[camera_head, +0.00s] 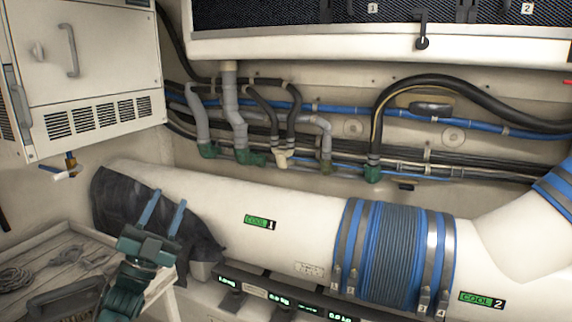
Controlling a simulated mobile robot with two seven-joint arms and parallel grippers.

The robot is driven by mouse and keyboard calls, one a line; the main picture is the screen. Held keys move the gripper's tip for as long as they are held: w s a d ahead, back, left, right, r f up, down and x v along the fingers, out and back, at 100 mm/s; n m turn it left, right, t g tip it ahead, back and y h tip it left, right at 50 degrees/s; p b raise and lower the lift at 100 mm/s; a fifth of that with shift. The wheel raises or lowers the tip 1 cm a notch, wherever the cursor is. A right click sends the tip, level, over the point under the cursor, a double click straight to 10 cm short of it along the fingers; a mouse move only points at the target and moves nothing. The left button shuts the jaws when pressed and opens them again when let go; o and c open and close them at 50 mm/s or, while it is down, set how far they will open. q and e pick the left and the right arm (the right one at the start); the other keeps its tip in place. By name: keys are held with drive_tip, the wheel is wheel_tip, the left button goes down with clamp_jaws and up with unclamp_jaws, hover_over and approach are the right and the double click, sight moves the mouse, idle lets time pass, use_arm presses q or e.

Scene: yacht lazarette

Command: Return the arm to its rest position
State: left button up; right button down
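My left gripper (168,199) shows at the lower left, its arm coming up from the bottom edge. Its two blue fingers are spread apart and point up and away, with nothing between them. In the picture it lies over a dark cloth (115,202) draped on the left end of a large white pipe (290,228). I cannot tell how far the gripper is from the cloth. My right gripper is not in view.
A wooden surface (78,247) with coiled rope (15,279) lies at the lower left. A white cabinet (105,75) hangs above it. Hoses and valves line the back wall. A ribbed blue-banded sleeve (392,252) wraps the pipe. Small displays (280,301) sit below the pipe.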

use_arm(q)
drive_tip(key=s+d+f+n+g+y, duration=0.35)
drive_tip(key=s+f+n, duration=0.2)
drive_tip(key=f, duration=0.65)
drive_tip(key=s+d+f+n+g+y, duration=0.2)
drive_tip(key=s+f+n+y, duration=0.3)
drive_tip(key=f, duration=0.6)
drive_tip(key=s+d+f+n+g, duration=0.1)
drive_tip(key=s+f+g, duration=0.3)
drive_tip(key=s, duration=0.6)
drive_tip(key=s+d+f+n+g+y+p, duration=0.1)
drive_tip(key=s+d+f+n+g, duration=0.1)
drive_tip(key=s+f, duration=0.5)
drive_tip(key=s+d+g, duration=0.1)
drive_tip(key=s+g, duration=0.1)
drive_tip(key=shift+s+f, duration=0.15)
drive_tip(key=shift+s, duration=0.25)
